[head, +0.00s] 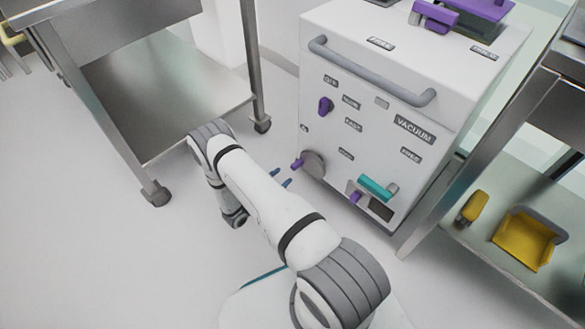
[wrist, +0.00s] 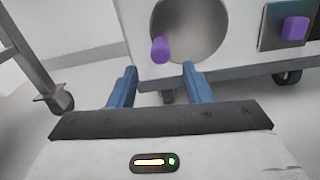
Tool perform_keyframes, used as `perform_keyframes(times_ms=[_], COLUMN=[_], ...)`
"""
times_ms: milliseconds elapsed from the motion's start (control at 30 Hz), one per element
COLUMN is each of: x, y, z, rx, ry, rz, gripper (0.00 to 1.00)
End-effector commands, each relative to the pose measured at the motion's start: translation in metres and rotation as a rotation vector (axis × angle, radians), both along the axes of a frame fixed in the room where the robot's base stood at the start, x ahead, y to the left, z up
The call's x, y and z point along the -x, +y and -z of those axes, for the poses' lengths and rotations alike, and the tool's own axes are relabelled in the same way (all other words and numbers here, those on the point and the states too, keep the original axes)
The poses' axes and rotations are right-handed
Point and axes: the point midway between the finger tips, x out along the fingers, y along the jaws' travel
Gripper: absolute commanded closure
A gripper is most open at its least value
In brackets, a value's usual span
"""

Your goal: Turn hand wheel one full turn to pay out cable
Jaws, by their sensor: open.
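The hand wheel is a grey disc (head: 314,164) low on the front of the white vacuum machine, with a purple handle (head: 297,164) sticking out at its left side. In the wrist view the wheel (wrist: 200,30) is at the top centre, and its purple handle (wrist: 160,49) is at its lower left. My gripper (wrist: 157,70) is open, with blue fingers apart and nothing between them. The handle shows above the gap between the fingertips. In the head view my gripper (head: 281,177) is just in front of the wheel. No cable is visible.
The white machine (head: 350,110) also carries a purple knob (head: 325,105), a teal handle (head: 376,188), a grey bar and labels. A steel cart (head: 150,140) stands at left. A shelf (head: 470,240) with yellow items stands at right. The floor at lower left is clear.

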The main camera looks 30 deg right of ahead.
Motion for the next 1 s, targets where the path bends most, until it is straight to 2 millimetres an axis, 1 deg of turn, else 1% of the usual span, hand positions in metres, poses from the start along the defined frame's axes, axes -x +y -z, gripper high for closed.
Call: perform_keyframes(times_ms=[233, 333, 433, 567, 800, 1000], x=[-0.013, -0.018, -0.021, -0.023, -0.023, -0.023], y=[-0.039, -0.052, -0.060, -0.065, -0.065, -0.065], z=[0.002, 0.002, 0.001, 0.000, 0.000, 0.000], rx=[-0.001, -0.001, -0.001, -0.001, -0.001, -0.001], ry=[-0.002, -0.002, 0.000, 0.000, 0.000, 0.000], rz=[0.006, 0.005, 0.003, 0.003, 0.002, 0.001], gripper=[0.55, 0.55, 0.55, 0.55, 0.56, 0.73])
